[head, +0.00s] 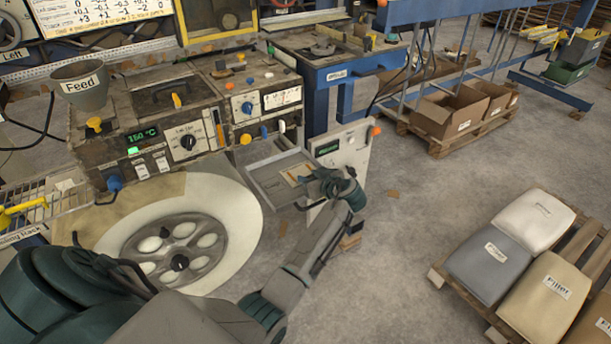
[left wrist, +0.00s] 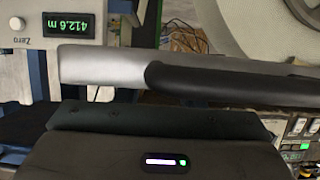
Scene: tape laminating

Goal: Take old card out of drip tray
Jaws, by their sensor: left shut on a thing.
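The drip tray (head: 268,185) is a shallow grey tray at the front of the machine, right of the big pale roll in the head view. A small tan and orange piece, which looks like the old card (head: 294,174), shows at its right part. My left gripper (head: 309,179) reaches over the tray's right edge and is shut on the card's right side. The fingers cover part of the card. In the left wrist view my gripper's dark and silver parts (left wrist: 190,76) fill the middle, and the card cannot be made out. My right gripper is not in view.
A white panel with a length display (head: 345,148) stands close behind my left gripper; its display reads 412.6 m in the left wrist view (left wrist: 54,27). The big roll (head: 232,215) lies left of the tray. A pallet of filler bags (head: 490,262) stands right.

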